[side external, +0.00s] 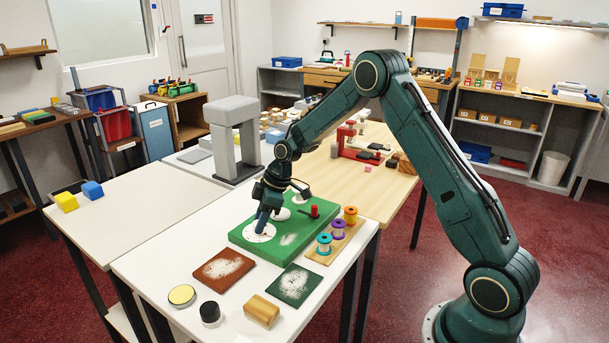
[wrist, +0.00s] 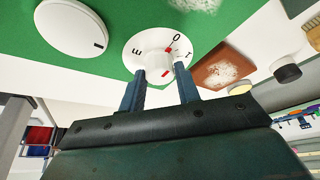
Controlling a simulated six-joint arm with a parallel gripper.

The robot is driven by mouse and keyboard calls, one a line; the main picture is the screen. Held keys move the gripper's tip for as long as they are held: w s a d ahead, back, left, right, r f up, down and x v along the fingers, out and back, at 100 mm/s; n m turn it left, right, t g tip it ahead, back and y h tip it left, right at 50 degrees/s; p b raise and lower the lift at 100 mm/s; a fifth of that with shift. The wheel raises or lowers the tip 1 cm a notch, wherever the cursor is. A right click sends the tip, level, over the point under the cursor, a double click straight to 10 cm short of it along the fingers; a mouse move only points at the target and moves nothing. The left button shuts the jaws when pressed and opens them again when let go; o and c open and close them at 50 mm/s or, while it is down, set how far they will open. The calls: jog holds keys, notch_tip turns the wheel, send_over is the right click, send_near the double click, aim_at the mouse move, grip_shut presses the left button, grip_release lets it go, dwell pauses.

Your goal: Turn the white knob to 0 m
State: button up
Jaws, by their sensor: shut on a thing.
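The green panel (side external: 290,240) lies on the white table and carries white dials and a red lever (side external: 314,212). My gripper (side external: 262,226) reaches down onto the nearest white dial (side external: 255,237). In the wrist view, my blue fingers (wrist: 160,74) stand either side of the white knob (wrist: 158,60) and are shut on it. The knob has a red mark near the fingertips.
Another white disc (wrist: 72,28) with a black mark sits beside it. Thread spools (side external: 324,244) stand right of the panel. A brown swatch (side external: 223,269), a dark green swatch (side external: 293,285), a black-topped jar (side external: 210,314) and a wooden block (side external: 262,311) lie in front.

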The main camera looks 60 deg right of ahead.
dwell(0.3)
jog(key=o, duration=1)
jog(key=shift+c, duration=0.2)
jog(key=v, duration=1.3)
jog(key=shift+r, duration=0.4)
jog(key=shift+w+d, duration=0.1)
jog(key=shift+d, duration=0.05)
